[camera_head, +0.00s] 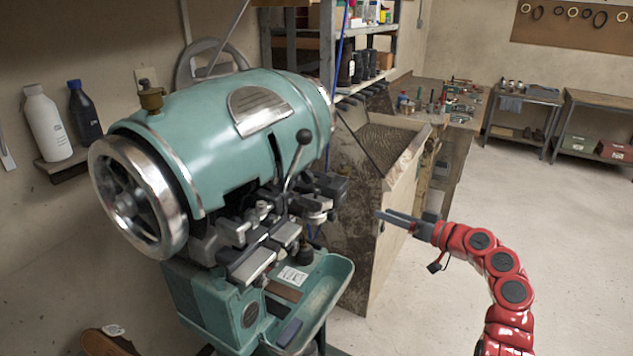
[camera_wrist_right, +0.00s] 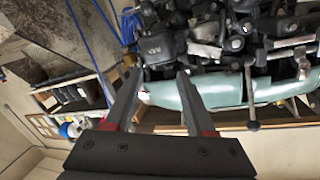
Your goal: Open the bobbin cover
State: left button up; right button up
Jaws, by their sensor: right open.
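The teal sole stitcher (camera_head: 230,120) stands at the left in the head view, with a steel handwheel (camera_head: 138,197) on its near end. Its dark metal mechanism (camera_head: 265,235) sits under the barrel, above a teal tray (camera_head: 325,285). I cannot tell for sure which part is the bobbin cover. My right gripper (camera_head: 379,215) is to the right of the mechanism, apart from it, pointing left. In the right wrist view the fingers (camera_wrist_right: 158,85) are spread and empty, with the mechanism (camera_wrist_right: 205,35) beyond their tips. My left gripper is not in view.
A ball-ended lever (camera_head: 303,138) stands up from the mechanism. A wooden bin (camera_head: 400,165) and a shelf rack (camera_head: 328,35) stand behind the gripper. A cluttered bench (camera_head: 455,105) is farther back. The floor at the right is clear.

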aim_at(317, 191)
jog(key=s+a+r+n+g+y, duration=0.2)
jog(key=s+a+r+y, duration=0.2)
jog(key=p+x, duration=0.6)
jog(key=x, duration=0.9)
jog(key=shift+w+d, duration=0.2)
jog(key=shift+f+x, duration=0.25)
jog(key=shift+x, duration=0.8)
grip_shut()
